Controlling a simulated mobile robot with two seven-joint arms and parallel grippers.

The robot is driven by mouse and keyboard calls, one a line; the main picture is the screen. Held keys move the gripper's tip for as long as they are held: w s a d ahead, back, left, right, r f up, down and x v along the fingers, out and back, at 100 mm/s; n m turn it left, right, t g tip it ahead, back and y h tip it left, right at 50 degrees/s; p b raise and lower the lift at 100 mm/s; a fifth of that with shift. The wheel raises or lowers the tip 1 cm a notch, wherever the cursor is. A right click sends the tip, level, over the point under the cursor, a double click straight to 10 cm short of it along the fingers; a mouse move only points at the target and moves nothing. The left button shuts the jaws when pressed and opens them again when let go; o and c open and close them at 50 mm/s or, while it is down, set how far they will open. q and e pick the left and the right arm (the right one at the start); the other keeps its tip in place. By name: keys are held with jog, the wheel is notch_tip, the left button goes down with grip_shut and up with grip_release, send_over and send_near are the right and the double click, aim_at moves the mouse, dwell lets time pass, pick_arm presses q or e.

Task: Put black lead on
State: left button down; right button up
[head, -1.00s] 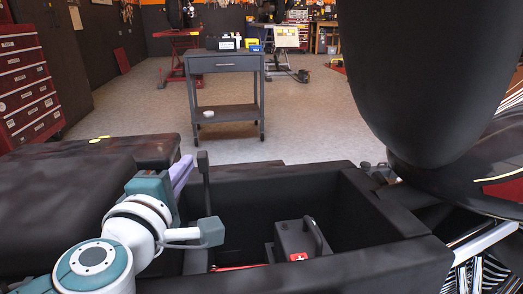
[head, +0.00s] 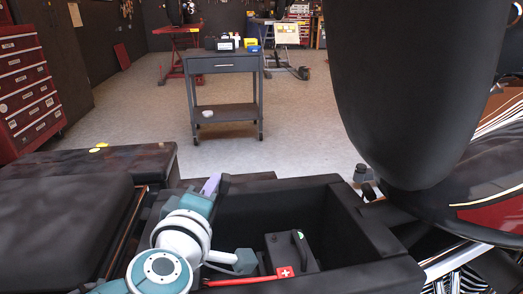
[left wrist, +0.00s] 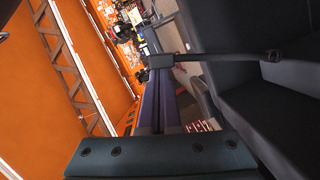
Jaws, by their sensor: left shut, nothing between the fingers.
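The battery (head: 291,254), dark with a handle and a red-and-white mark, sits in the open black box (head: 328,186) in the head view. A red lead (head: 241,281) runs to its front. My left gripper (head: 211,184) is above the box's left side, its purple fingertips partly hidden by its own arm. In the left wrist view the fingers (left wrist: 152,104) are shut and empty. A thin dark strip with a block at one end (left wrist: 222,57), perhaps the black lead, crosses by the fingertips. I cannot tell whether they touch. My right gripper is in no view.
A black seat (head: 60,225) lies left of the box. A large dark rounded part (head: 405,95) hangs at the right, above the motorcycle's tank (head: 480,205). A grey trolley (head: 224,68) stands behind, with open floor around it.

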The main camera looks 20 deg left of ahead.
pick_arm(q)
jog(key=shift+w+d+m, duration=0.3)
jog(key=shift+d+m, duration=0.1)
jog(key=shift+d, duration=0.1)
jog(key=shift+w+d+f+m+g, duration=0.3)
jog(key=shift+d+f+m, duration=0.1)
jog(key=shift+d, duration=0.15)
jog(key=shift+w+d+f+b, duration=0.35)
jog(key=shift+w+d+b, duration=0.05)
jog(key=shift+d, duration=0.2)
